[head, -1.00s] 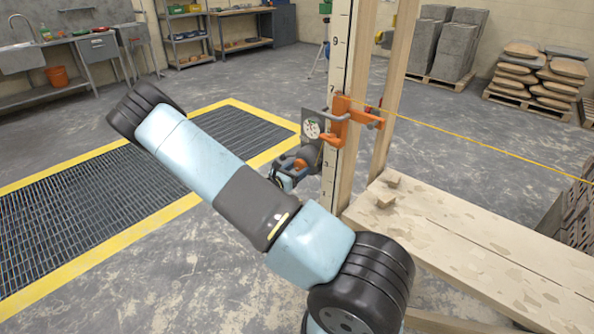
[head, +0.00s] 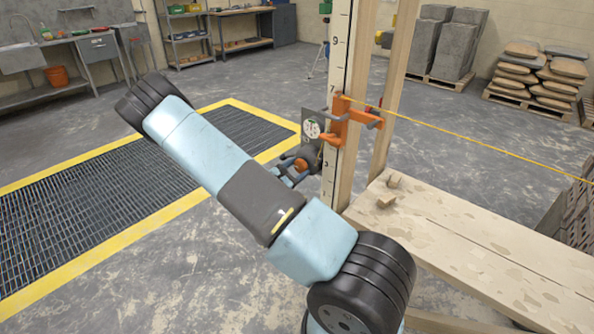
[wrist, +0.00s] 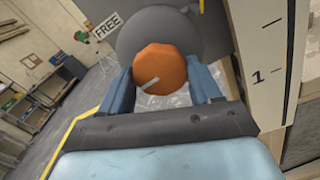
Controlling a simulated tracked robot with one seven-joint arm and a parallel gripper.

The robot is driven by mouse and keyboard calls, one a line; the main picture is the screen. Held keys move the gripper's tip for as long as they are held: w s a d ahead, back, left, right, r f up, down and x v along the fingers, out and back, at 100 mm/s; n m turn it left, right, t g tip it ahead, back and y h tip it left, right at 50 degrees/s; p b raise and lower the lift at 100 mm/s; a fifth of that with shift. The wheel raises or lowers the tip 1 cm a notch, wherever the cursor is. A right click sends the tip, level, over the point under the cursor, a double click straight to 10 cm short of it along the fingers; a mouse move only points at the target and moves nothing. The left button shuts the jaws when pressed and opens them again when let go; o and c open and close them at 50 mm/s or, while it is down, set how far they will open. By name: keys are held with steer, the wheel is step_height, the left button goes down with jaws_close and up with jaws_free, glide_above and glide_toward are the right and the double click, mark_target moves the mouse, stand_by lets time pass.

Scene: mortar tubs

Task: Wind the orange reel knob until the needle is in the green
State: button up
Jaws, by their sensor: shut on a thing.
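The orange reel knob (wrist: 160,70) sits between the two blue fingers of my gripper (wrist: 165,88) in the wrist view, with a pale mark on its face. My gripper is shut on it. Behind the knob is the round grey reel (wrist: 137,30). In the head view the knob (head: 300,164) shows small, with my gripper (head: 295,168) at it. The dial (head: 311,129) is a pale round gauge above the knob, on a dark plate beside the orange clamp (head: 345,122). The needle and green zone are too small to read.
A tall post with a number scale (head: 337,60) stands right behind the reel. A yellow line (head: 470,145) runs from the clamp to the right, above a plank bench (head: 480,240). A "FREE" sign (wrist: 107,26) shows in the wrist view. Floor grating lies at left.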

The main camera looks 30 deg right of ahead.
steer(key=o, duration=1.1)
steer(key=shift+c, duration=0.2)
steer(key=v, duration=1.3)
steer(key=shift+a, duration=0.35)
